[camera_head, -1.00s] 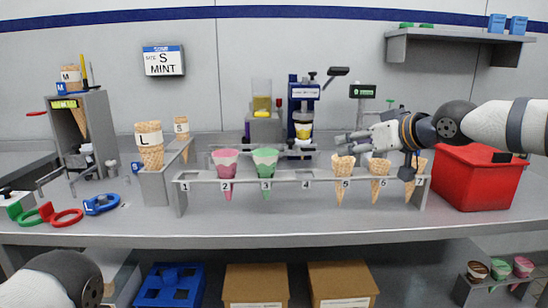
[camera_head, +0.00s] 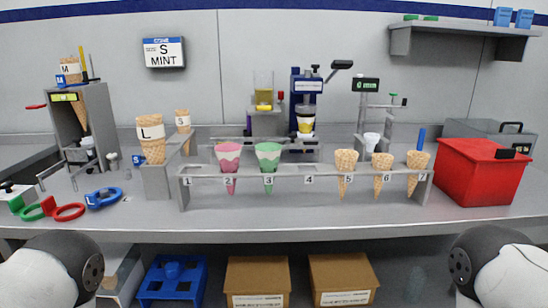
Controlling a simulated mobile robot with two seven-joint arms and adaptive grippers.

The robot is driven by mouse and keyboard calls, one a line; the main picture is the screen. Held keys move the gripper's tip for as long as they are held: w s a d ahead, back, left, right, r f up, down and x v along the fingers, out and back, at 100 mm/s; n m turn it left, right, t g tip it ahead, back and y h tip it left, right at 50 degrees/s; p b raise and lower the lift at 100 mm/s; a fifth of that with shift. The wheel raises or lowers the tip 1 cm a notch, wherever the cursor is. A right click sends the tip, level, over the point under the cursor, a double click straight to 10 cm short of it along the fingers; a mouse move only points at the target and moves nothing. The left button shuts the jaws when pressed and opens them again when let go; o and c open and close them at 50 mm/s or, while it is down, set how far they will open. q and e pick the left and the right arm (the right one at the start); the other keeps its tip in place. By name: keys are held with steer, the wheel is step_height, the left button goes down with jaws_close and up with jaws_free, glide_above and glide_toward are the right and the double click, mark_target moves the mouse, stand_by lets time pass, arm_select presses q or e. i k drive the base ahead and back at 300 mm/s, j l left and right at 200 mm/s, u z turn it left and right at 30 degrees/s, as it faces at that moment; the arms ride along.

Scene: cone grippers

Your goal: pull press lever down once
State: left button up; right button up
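A blue press (camera_head: 306,86) with a white label stands at the back, right of centre. Its black-ended lever (camera_head: 341,65) sticks out to the upper right, above the body. A cup with yellow and white bands (camera_head: 305,125) sits under the press head. Neither gripper is in view. Rounded white and black parts of my left and right arms show at the two bottom corners, well away from the press.
A numbered cone rack (camera_head: 300,178) runs along the front, holding pink and green cones and several plain ones. A dispenser with yellow contents (camera_head: 263,92) stands left of the press. A display stand (camera_head: 366,86) and a red box (camera_head: 481,172) are on the right.

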mark_target(337, 64)
steer(key=i+l+u, duration=0.2)
steer(key=l, duration=0.4)
steer(key=l+u, duration=0.2)
steer(key=l, duration=0.35)
steer(key=l+u, duration=0.2)
steer(key=l, duration=0.4)
steer(key=k+l+u, duration=0.2)
steer(key=l, duration=0.4)
steer(key=l+u, duration=0.2)
steer(key=l, duration=0.45)
steer(key=k+l+u, duration=0.15)
steer(key=l, duration=0.4)
steer(key=k+l+u, duration=0.2)
steer(key=l, duration=0.4)
steer(key=l+u, duration=0.2)
steer(key=l, duration=0.35)
steer(key=i+j+z, duration=0.2)
steer(key=j+z, duration=0.2)
steer(key=j, duration=0.45)
steer(key=j+z, duration=0.4)
steer(key=j, duration=0.45)
steer(key=j+z, duration=0.4)
steer(key=j, duration=0.5)
